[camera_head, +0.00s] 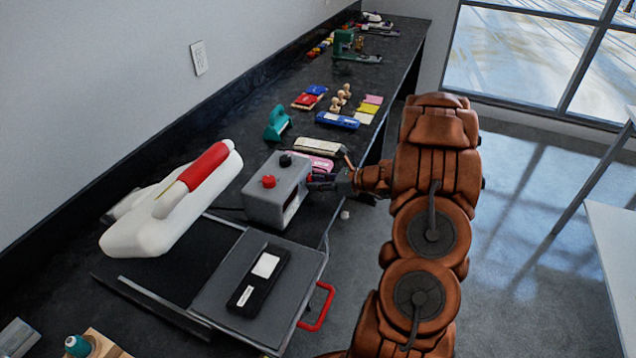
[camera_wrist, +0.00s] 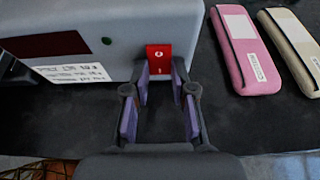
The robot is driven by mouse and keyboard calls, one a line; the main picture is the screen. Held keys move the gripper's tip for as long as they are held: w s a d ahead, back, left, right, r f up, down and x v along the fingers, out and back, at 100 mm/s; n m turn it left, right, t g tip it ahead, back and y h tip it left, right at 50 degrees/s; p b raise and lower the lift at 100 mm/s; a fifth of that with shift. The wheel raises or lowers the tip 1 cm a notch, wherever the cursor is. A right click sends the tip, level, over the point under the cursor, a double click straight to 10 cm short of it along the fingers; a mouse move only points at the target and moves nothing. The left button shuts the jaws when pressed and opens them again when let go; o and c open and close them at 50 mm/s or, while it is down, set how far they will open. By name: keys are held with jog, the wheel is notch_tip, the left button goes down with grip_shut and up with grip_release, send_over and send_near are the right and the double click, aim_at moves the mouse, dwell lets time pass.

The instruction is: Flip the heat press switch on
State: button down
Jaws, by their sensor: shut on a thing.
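The heat press has a white upper arm with a red grip (camera_head: 205,167), a grey control box (camera_head: 276,198) with a red and a black knob, and a dark lower plate (camera_head: 215,296). In the wrist view the red switch (camera_wrist: 158,55), marked with white symbols, sits on the side of the grey box (camera_wrist: 100,30). My gripper (camera_head: 322,182) is at the right side of the box. In the wrist view its two purple-padded fingers (camera_wrist: 161,85) are shut on the red switch, one on each side. The switch's lower part is between the fingers; I cannot tell its position.
A pink case (camera_wrist: 248,55) and a beige case (camera_wrist: 295,45) lie right of the box in the wrist view. A black device (camera_head: 259,280) lies on the press plate, whose red handle (camera_head: 317,307) juts past the bench edge. Several tools lie farther along the black bench (camera_head: 283,85).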

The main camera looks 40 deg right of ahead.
jog(key=shift+f+t+y+b, duration=0.3)
jog(key=shift+t+b, duration=0.2)
jog(key=shift+b, duration=0.5)
jog(key=shift+t+y+b, duration=0.4)
jog(key=shift+t+b, duration=0.3)
jog(key=shift+b, duration=0.3)
jog(key=c, duration=1)
grip_release()
jog(key=shift+o, duration=0.2)
jog(key=v, duration=1.2)
jog(key=shift+w+f, duration=0.1)
